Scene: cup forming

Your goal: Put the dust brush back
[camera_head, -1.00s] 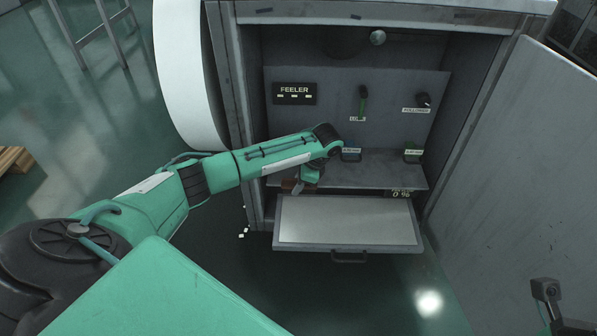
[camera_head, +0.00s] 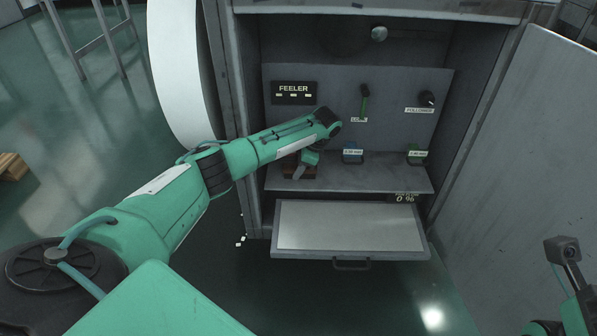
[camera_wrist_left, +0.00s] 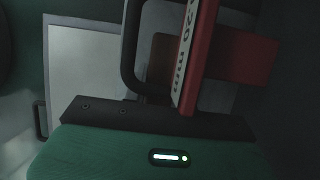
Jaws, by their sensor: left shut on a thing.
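My left gripper (camera_head: 305,165) is inside the cabinet, at the left end of the shelf. It is shut on a red piece whose label shows "20 mm" in the left wrist view (camera_wrist_left: 195,55). A dark red holder (camera_head: 288,172) sits at that end of the shelf, partly hidden by the gripper. I cannot tell whether the held piece touches it. My right gripper's fingers do not show.
Blue (camera_head: 352,157) and green (camera_head: 416,157) pieces with labels stand further right on the shelf (camera_head: 385,180). A FEELER display (camera_head: 294,93) and a black knob (camera_head: 427,98) are on the panel. A drawer (camera_head: 345,228) sticks out below. An open door (camera_head: 530,150) stands right.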

